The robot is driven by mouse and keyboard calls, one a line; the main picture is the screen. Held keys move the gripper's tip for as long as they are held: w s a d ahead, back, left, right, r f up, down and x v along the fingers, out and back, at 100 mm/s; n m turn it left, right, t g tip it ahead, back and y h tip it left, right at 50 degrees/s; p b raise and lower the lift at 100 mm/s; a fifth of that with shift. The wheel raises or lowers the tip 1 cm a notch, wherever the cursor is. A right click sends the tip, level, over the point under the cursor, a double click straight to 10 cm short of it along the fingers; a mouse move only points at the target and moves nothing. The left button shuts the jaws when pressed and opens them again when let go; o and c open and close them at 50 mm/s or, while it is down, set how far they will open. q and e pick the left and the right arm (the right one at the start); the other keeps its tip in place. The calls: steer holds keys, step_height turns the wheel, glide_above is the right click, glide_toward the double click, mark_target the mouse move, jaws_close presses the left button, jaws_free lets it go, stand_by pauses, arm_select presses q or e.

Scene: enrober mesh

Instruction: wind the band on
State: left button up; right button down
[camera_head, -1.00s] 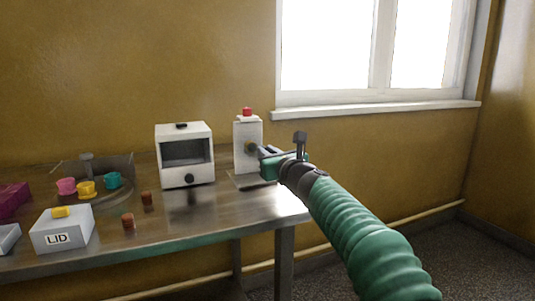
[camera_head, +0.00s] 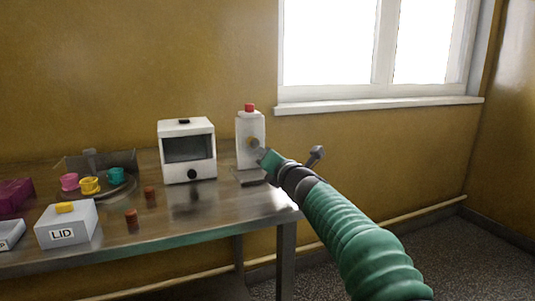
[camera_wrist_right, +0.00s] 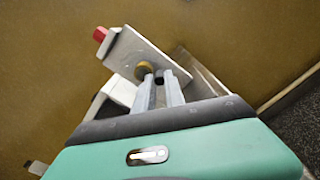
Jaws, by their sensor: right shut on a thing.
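A white upright device (camera_head: 251,123) with a red button (camera_head: 250,107) on top stands at the right end of the table. A round brass-coloured knob (camera_head: 253,142) sits on its front face. My right gripper (camera_head: 260,153) reaches in from the right, at the knob. In the right wrist view the two grey fingers (camera_wrist_right: 160,77) are close together, with their tips at the knob (camera_wrist_right: 145,67), and the device's face (camera_wrist_right: 128,58) looks tilted. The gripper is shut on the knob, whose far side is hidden. I cannot make out a band. My left gripper is out of view.
Left of the device stands a white box with a dark window (camera_head: 187,150). Farther left are small brown cylinders (camera_head: 132,219), a grey LID box (camera_head: 66,223) and coloured cups (camera_head: 90,185) on a round tray. A window sill (camera_head: 380,107) is behind.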

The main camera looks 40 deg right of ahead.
mark_target(250, 154)
steer(key=m, duration=0.3)
steer(key=shift+a+f+m+p, duration=0.3)
steer(key=shift+m, duration=0.1)
steer(key=m, duration=0.1)
steer(key=m+p, duration=0.1)
steer(key=m, duration=0.1)
steer(key=shift+w+a+f+m, duration=0.1)
steer(key=shift+w+a+m, duration=0.05)
steer(key=shift+a+m, duration=0.2)
steer(key=m, duration=0.2)
steer(key=a+m+p, duration=0.1)
steer(key=m, duration=0.1)
steer(key=shift+w+m+p, duration=0.1)
steer(key=shift+m+p, duration=0.15)
steer(key=shift+p, duration=0.05)
steer(key=shift+a+m+p, duration=0.3)
steer(key=shift+m+p, duration=0.3)
steer(key=shift+m, duration=0.8)
steer(key=shift+w, duration=0.1)
steer(key=shift+a+f, duration=0.1)
steer(key=shift+a, duration=0.1)
steer(key=c, duration=1.4)
jaws_free()
steer(key=shift+r, duration=0.2)
steer(key=shift+r, duration=0.1)
